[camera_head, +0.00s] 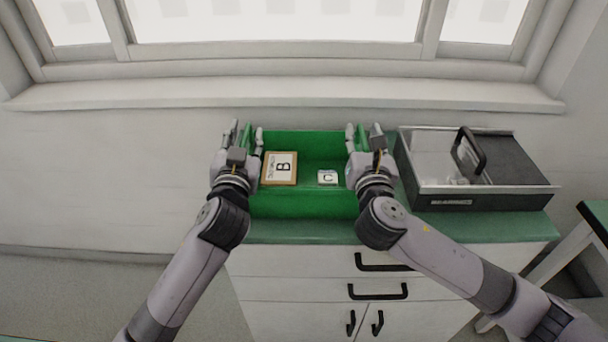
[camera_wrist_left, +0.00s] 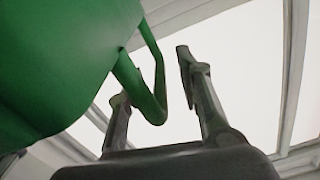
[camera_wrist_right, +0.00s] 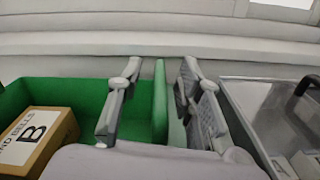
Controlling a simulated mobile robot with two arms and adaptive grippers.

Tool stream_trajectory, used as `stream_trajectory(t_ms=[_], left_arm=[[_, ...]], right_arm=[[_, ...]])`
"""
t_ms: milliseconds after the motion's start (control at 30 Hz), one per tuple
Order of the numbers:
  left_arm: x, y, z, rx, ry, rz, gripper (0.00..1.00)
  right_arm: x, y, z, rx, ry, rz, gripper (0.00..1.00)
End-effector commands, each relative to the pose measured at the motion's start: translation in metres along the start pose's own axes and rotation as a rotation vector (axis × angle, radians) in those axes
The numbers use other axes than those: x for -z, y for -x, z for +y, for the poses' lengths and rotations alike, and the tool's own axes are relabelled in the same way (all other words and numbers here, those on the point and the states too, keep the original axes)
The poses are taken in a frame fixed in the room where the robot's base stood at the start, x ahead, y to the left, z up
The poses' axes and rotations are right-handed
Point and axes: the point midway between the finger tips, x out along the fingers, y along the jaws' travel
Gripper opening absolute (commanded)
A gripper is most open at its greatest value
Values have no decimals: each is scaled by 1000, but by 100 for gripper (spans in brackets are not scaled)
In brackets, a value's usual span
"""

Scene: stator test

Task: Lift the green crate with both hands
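The green crate (camera_head: 305,204) sits on the green cabinet top, with a box marked B (camera_head: 279,168) and a smaller box marked C (camera_head: 328,177) inside. My left gripper (camera_head: 245,137) is at the crate's left side. In the left wrist view its fingers (camera_wrist_left: 155,78) are apart, with a thin green handle-like part of the crate (camera_wrist_left: 158,75) between them. My right gripper (camera_head: 362,138) is at the crate's right side. In the right wrist view its fingers (camera_wrist_right: 152,80) are spread, with the crate's right wall (camera_wrist_right: 160,105) between them and gaps showing.
A grey case marked BEARINGS (camera_head: 450,202) with a black handle stands close to the right of the crate. A wall and window sill (camera_head: 290,93) are behind. The cabinet (camera_head: 300,262) has black handles in front. A table edge (camera_head: 596,215) is at far right.

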Motion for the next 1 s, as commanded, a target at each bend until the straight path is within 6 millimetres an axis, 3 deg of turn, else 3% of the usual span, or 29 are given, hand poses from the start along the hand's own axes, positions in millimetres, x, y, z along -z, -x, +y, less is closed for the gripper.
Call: stream_trajectory(t_ms=[100, 600, 1000], left_arm=[[0, 0, 0, 0, 0, 0, 32], [0, 0, 0, 1, -1, -1, 0], [0, 0, -1, 2, -1, -1, 0]], right_arm=[[0, 0, 0, 0, 0, 0, 32], [0, 0, 0, 1, 1, 0, 0], [0, 0, -1, 3, 1, 1, 0]])
